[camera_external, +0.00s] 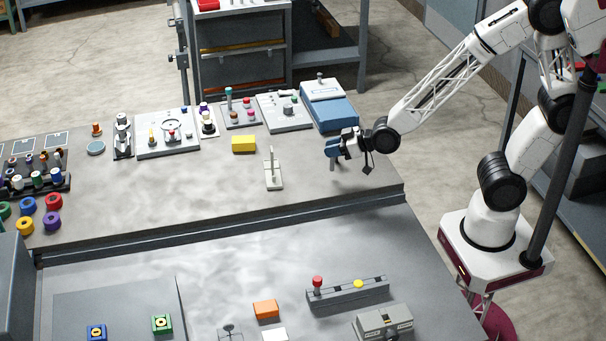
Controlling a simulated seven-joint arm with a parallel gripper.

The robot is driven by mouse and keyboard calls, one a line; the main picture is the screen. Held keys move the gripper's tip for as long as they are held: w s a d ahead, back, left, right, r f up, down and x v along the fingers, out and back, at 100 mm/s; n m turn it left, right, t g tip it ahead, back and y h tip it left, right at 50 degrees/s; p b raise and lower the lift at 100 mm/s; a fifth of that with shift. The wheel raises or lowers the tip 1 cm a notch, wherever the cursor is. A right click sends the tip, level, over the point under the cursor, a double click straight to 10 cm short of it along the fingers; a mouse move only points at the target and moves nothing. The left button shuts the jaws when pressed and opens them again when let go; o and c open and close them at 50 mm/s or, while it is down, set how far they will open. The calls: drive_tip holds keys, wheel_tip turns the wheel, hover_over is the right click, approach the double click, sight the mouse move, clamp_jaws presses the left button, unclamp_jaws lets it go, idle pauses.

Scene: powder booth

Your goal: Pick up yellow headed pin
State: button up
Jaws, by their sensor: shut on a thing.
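A yellow round head (358,284) sits low in a dark grey slotted rack (330,295) on the near table; its shaft is hidden. A red-headed pin (317,283) stands taller at the left end of the same rack. My gripper (332,153) is over the right part of the far table, well away from the rack. It is shut on a small blue and grey thing (332,163), too small to identify. A small yellow upright piece (151,134) also stands on a light board at the back left.
A white upright post on a base (273,172) stands left of my gripper, with a yellow block (244,144) beyond. A blue and white box (328,106) is behind the gripper. An orange block (265,309) and a grey device (383,323) flank the rack.

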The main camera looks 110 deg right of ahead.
drive_tip(key=s+a+r, duration=0.1)
drive_tip(key=s+a, duration=0.1)
drive_tip(key=s, duration=0.5)
drive_tip(key=s+a+r, duration=0.1)
drive_tip(key=s+a, duration=0.2)
drive_tip(key=s, duration=0.5)
drive_tip(key=shift+a, duration=0.2)
idle(0.6)
